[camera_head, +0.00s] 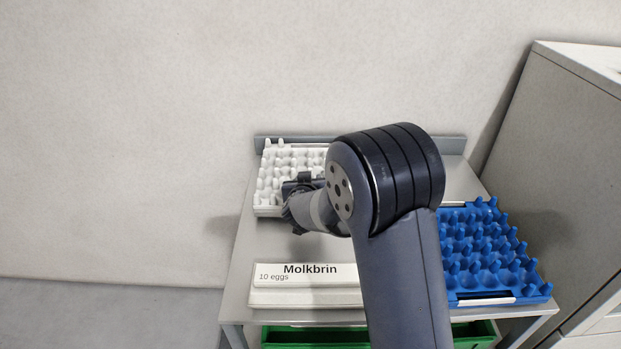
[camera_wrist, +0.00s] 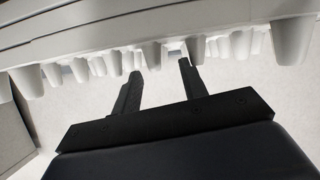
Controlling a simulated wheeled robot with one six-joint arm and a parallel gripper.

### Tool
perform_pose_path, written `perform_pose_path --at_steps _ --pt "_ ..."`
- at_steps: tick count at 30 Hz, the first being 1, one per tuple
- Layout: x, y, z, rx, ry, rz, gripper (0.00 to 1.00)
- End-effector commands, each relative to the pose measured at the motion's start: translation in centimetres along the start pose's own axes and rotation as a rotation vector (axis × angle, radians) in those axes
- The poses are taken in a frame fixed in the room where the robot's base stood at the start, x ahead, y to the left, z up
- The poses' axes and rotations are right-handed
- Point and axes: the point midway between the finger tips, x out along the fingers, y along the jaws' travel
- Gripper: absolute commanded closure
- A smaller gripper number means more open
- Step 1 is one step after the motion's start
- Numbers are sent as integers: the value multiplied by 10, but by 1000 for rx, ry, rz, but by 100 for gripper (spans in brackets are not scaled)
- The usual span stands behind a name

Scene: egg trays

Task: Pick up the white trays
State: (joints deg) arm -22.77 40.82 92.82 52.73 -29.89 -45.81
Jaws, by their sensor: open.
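A white egg tray (camera_head: 267,211) with rows of pegs lies at the back left of the metal table. Its right part is hidden behind my arm. My gripper (camera_head: 303,186) is at the tray's front right area, partly hidden by my wrist. In the wrist view, the white tray (camera_wrist: 150,22) spans the top of the picture, its pegs pointing down in the picture. The two fingers of my gripper (camera_wrist: 160,68) are apart, with their tips close to the pegs. I cannot tell whether they touch the tray. Nothing shows held between them.
The metal table (camera_head: 235,290) also bears a white egg carton labelled Molkbrin (camera_head: 300,297) at the front left and a blue peg tray (camera_head: 490,255) at the right. A green crate (camera_head: 310,337) is below. A grey cabinet (camera_head: 560,140) stands at the right, a wall behind.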

Motion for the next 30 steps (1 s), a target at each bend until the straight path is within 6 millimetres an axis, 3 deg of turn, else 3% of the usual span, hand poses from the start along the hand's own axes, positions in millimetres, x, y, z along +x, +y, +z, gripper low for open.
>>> perform_pose_path --at_steps 7,16,26,30 --pt "17 2 -4 0 0 1 59" --pt "54 3 -8 1 0 0 59" --pt "59 3 -7 0 0 -1 59" --pt "59 3 -7 0 0 -1 70"
